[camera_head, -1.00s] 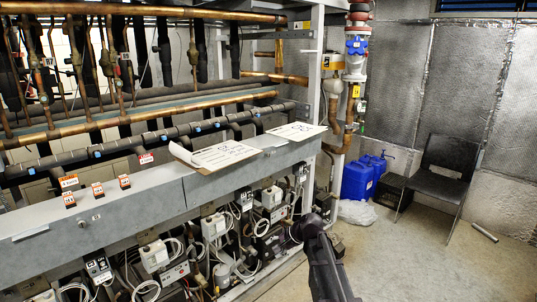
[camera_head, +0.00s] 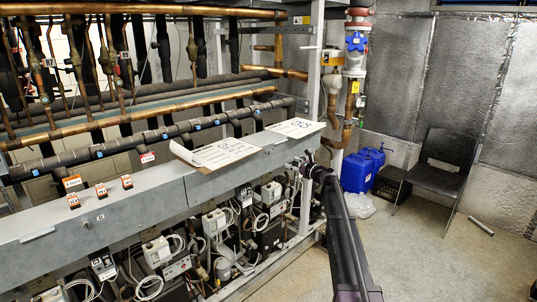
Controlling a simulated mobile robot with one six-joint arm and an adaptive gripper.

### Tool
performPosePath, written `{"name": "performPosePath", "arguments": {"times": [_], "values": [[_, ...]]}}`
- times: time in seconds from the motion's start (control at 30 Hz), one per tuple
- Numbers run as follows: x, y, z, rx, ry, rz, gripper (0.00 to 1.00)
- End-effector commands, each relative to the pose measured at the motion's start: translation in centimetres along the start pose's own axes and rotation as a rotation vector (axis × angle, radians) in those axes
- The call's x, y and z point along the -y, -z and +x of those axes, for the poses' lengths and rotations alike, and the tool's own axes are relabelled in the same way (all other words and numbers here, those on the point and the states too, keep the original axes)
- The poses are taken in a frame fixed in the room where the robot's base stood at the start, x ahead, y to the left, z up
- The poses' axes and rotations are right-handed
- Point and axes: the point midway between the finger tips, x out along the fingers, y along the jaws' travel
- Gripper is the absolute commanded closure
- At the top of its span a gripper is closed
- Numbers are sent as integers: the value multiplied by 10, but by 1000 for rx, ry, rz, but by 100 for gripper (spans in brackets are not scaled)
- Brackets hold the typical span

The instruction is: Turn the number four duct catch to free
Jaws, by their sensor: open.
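The long grey duct (camera_head: 130,208) runs along the rack, and its front face is turned toward me. A small round catch (camera_head: 86,225) shows on that face at the left. I cannot read a number on it or tell which catch is number four. My gripper (camera_head: 298,166) is at the right part of the duct face, close to it. It is open, and I see nothing held in it. It and my dark arm cover part of the duct's right end, so a catch there may be hidden. I cannot tell whether the gripper touches the duct.
Papers on a clipboard (camera_head: 216,153) and a white sheet (camera_head: 296,127) lie on top of the duct. Cables and control boxes (camera_head: 157,252) crowd the space below. Blue containers (camera_head: 357,173) and a black chair (camera_head: 440,170) stand at the right. The floor (camera_head: 430,255) there is mostly clear.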

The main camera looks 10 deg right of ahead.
Motion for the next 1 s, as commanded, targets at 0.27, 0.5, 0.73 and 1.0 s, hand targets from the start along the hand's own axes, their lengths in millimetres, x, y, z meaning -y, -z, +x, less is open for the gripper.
{"name": "performPosePath", "arguments": {"times": [0.27,0.5,0.73,1.0], "values": [[-1,0,1,-1,-2,-3,35],[-1,0,12,-1,-3,-4,35],[-1,0,40,-1,-4,-5,35],[-1,0,82,-1,-5,-5,35]]}}
